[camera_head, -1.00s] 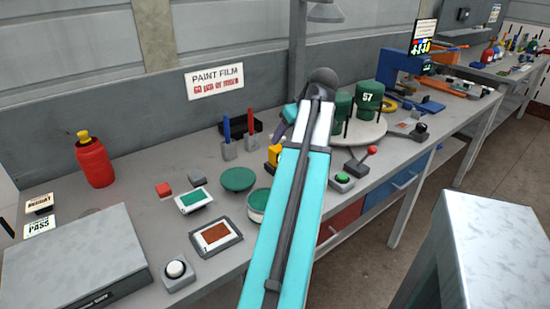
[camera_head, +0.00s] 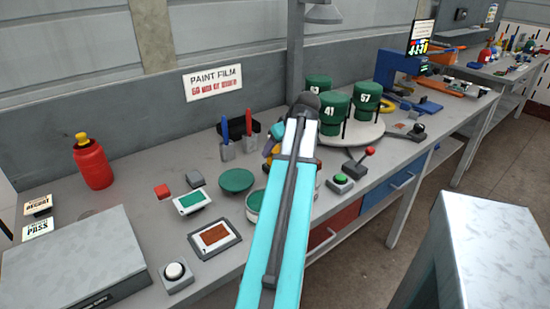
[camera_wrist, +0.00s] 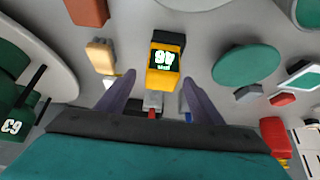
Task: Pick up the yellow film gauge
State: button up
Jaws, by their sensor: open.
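The yellow film gauge (camera_wrist: 162,76) is a small yellow and black block with a lit green-white number display. In the wrist view it stands on the grey bench near the top centre, just beyond my fingertips. My gripper (camera_wrist: 158,84) is open, with one purple-grey finger on each side of the line to the gauge. Nothing is held between the fingers. In the head view my gripper (camera_head: 270,147) is low over the bench behind my arm, and the gauge is mostly hidden there.
Red and blue pens in holders (camera_head: 228,150) stand behind. A green disc (camera_head: 236,180) lies to the left. Green drums (camera_head: 334,113) stand on a round white turntable (camera_head: 368,138) to the right. A tan block (camera_wrist: 102,56) is near the gauge.

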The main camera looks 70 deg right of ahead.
aim_at(272, 155)
jog(key=shift+f, duration=0.1)
dwell(0.3)
jog(key=shift+p+x, duration=0.45)
jog(key=shift+x, duration=2.15)
jog(key=c, duration=1.3)
jog(key=shift+r+b, duration=0.45)
jog(key=shift+r, duration=4.55)
